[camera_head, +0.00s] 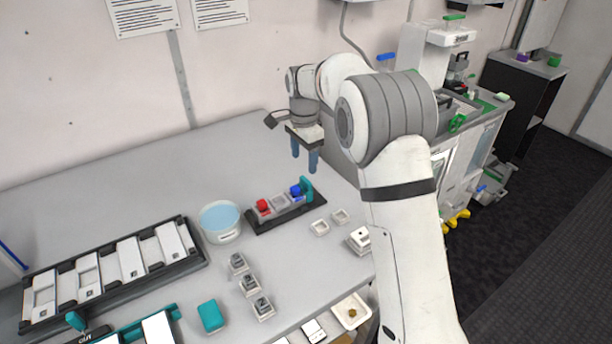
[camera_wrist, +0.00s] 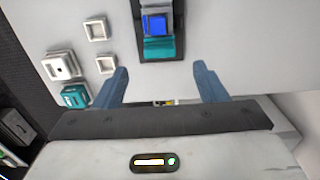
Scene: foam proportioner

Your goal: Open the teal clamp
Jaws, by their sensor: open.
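A teal clamp-like part (camera_head: 307,188) stands upright at the right end of a black holder (camera_head: 284,217), close to a blue-topped piece (camera_head: 296,192). In the wrist view the teal part (camera_wrist: 158,48) lies across the near end of the black strip, beside the blue block (camera_wrist: 155,24). I cannot tell whether it is open or shut. My gripper (camera_head: 304,162) has two blue fingers pointing down and apart, with nothing between them. In the head view it is above and behind the teal part. In the wrist view my gripper (camera_wrist: 159,72) has its fingers either side of the teal part's line, short of it.
The holder also carries a red-topped piece (camera_head: 263,207). A bowl of blue liquid (camera_head: 221,222) stands left of it. Small white trays (camera_head: 320,228) lie in front. A teal block (camera_head: 210,315) and black rack (camera_head: 115,268) are at left. The table behind the bowl is clear.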

